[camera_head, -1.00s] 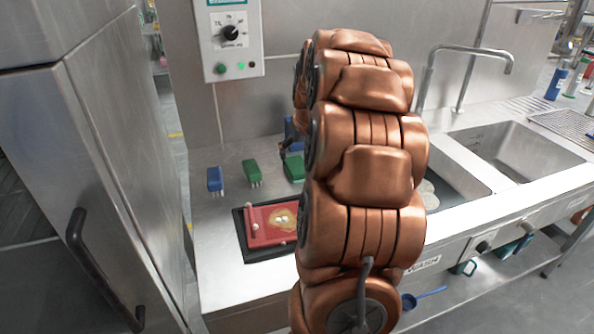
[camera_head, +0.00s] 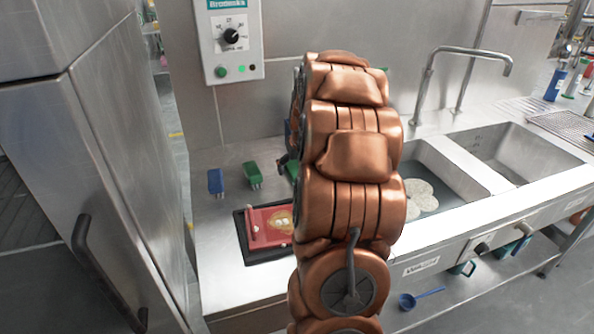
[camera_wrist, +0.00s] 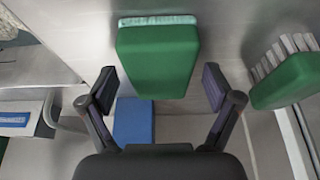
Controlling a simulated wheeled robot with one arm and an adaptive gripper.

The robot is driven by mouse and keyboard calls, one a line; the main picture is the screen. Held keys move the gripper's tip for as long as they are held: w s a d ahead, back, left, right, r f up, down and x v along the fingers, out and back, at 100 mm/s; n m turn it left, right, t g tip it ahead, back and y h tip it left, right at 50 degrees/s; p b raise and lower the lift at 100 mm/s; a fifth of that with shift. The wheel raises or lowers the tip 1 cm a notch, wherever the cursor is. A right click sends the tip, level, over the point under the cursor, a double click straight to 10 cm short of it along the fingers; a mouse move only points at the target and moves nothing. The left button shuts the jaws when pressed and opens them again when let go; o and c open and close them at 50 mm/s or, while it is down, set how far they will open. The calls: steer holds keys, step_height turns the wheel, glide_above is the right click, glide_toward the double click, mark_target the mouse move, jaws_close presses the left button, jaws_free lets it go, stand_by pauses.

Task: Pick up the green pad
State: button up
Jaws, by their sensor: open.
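A green pad (camera_wrist: 160,60) with a pale strip along its top edge is in the middle of the wrist view. My gripper (camera_wrist: 160,88) is open, with one finger on each side of the pad's lower part. Gaps show between the fingers and the pad, and nothing is held. In the head view a green block (camera_head: 292,170) is mostly hidden behind my arm; I cannot tell for sure whether it is the same pad. My gripper's fingers are hidden there.
A green brush with pale bristles (camera_wrist: 288,80) is close to the right finger. A blue block (camera_wrist: 133,122) lies below the pad in the wrist view. On the counter are another blue brush (camera_head: 215,182) and a black tray (camera_head: 262,256) with a red board (camera_head: 262,236). Sinks (camera_head: 445,185) are at right.

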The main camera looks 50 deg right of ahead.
mark_target(295, 163)
steer(key=shift+f, duration=0.25)
stand_by(0.3)
steer(key=shift+c, duration=0.4)
steer(key=c, duration=1)
steer(key=shift+c, duration=0.2)
steer(key=shift+r+b, duration=0.4)
steer(key=shift+r, duration=1.6)
steer(key=s+a, duration=0.3)
steer(key=s, duration=0.1)
steer(key=s+a+r+b, duration=0.1)
steer(key=s+a, duration=0.2)
steer(key=a, duration=0.1)
steer(key=s+a+b, duration=0.1)
steer(key=s+a, duration=0.3)
steer(key=shift+s+r, duration=0.25)
steer(key=shift+s, duration=0.05)
